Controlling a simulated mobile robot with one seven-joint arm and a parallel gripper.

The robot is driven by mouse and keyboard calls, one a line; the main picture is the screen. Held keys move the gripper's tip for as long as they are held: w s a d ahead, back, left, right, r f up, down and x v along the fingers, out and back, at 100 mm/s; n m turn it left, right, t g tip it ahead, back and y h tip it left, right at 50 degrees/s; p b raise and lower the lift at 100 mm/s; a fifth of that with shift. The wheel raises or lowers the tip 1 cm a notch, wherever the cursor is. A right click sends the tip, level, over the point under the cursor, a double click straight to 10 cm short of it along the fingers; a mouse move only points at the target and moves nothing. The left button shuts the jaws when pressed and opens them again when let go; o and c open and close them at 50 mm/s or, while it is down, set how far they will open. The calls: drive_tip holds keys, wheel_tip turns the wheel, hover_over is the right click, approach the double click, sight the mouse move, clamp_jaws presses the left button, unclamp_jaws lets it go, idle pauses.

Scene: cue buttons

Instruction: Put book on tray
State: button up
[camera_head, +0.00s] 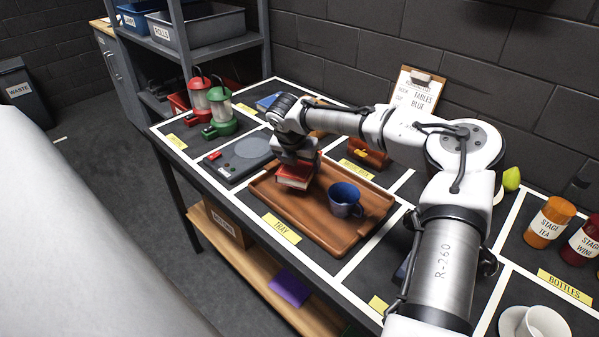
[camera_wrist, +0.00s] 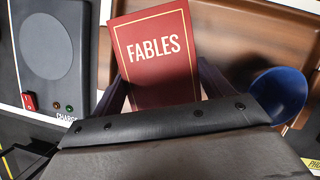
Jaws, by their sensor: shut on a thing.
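A red book (camera_head: 296,175) titled FABLES is at the left end of the brown tray (camera_head: 335,232). The book also shows in the wrist view (camera_wrist: 155,60), upper middle. My gripper (camera_head: 297,157) is above the tray's left part, shut on the book. I cannot tell whether the book touches the tray floor. A blue mug (camera_head: 345,199) stands in the tray right of the book; it also shows in the wrist view (camera_wrist: 279,95).
A grey charger pad (camera_head: 240,157) lies just left of the tray, with red and green lanterns (camera_head: 222,112) behind it. A brown wallet-like item (camera_head: 366,153) is behind the tray. Bottles (camera_head: 550,222) and a white cup (camera_head: 543,323) stand at right. The tray's front right is clear.

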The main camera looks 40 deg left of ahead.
drive_tip(key=shift+f, duration=2.1)
drive_tip(key=shift+f+p, duration=0.15)
drive_tip(key=shift+p, duration=0.15)
drive_tip(key=o, duration=1.1)
drive_tip(key=shift+o, duration=0.2)
drive_tip(key=b+v, duration=0.1)
drive_tip(key=v, duration=1.1)
drive_tip(key=shift+b, duration=0.3)
